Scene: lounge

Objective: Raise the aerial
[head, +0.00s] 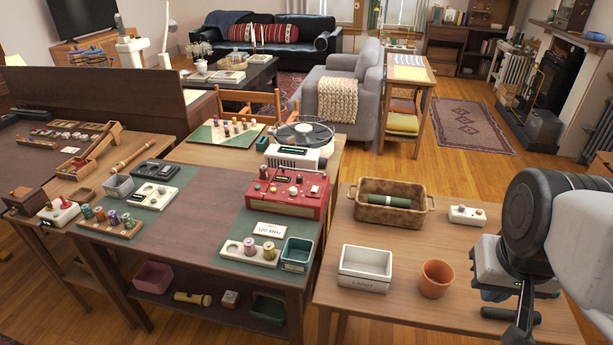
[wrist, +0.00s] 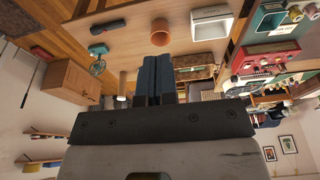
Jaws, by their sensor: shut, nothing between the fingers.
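The red radio (head: 286,193) stands on the dark desk near its right edge, with knobs and dials on its face. Its thin aerial (head: 300,170) appears to lie flat along the top rear edge. The radio also shows upside down at the right of the wrist view (wrist: 264,57), where I cannot clearly make out the aerial. My gripper (wrist: 158,62) is shut and empty, its two dark fingers together. It is well away from the radio, at the right side of the head view, where my arm hides the fingertips.
On the right table are a wicker basket (head: 393,205), a white box (head: 365,268), a terracotta pot (head: 436,279), a white switch box (head: 467,215) and a dark cylinder (head: 511,315). A turntable (head: 304,133) and a white device (head: 296,156) stand behind the radio.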

